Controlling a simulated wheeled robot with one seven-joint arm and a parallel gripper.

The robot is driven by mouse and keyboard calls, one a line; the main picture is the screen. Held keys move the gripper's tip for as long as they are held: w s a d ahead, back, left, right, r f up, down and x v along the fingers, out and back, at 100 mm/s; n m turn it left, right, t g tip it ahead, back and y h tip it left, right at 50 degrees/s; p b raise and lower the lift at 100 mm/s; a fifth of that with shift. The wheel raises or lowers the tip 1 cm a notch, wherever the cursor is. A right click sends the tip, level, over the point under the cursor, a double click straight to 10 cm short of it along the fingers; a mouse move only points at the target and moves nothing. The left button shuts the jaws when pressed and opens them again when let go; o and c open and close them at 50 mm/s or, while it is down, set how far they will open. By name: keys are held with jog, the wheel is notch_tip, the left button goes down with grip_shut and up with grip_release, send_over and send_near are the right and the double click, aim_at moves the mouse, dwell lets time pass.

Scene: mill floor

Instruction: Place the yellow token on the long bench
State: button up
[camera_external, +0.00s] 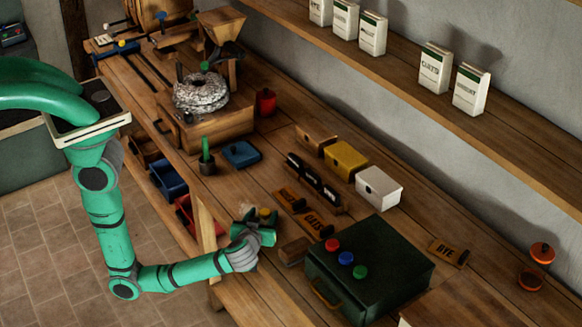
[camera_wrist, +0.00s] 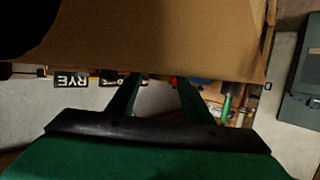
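My gripper (camera_external: 264,225) is at the front edge of the long bench (camera_external: 238,186), left of the dark green box. In the wrist view its two dark green fingers (camera_wrist: 160,78) stand apart, with no token clearly seen between them. A small yellow thing (camera_external: 264,212), perhaps the yellow token, shows right at the fingers in the outside view. It is partly hidden, and I cannot tell whether the fingers touch it. A broad brown surface (camera_wrist: 160,40) fills the upper wrist view.
The dark green box (camera_external: 395,258) carries red, blue and green knobs or tokens (camera_external: 346,258). Yellow (camera_external: 346,160) and white (camera_external: 379,187) boxes, small signs and a green-handled tool (camera_external: 207,157) stand on the bench. A shelf (camera_external: 400,75) with packets runs above.

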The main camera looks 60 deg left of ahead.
jog(key=shift+r, duration=0.15)
jog(key=shift+s+d+r, duration=0.1)
jog(key=shift+s+d, duration=0.05)
jog(key=shift+d, duration=0.05)
jog(key=v, duration=1.1)
jog(key=shift+s+d+r, duration=0.1)
jog(key=shift+s, duration=0.05)
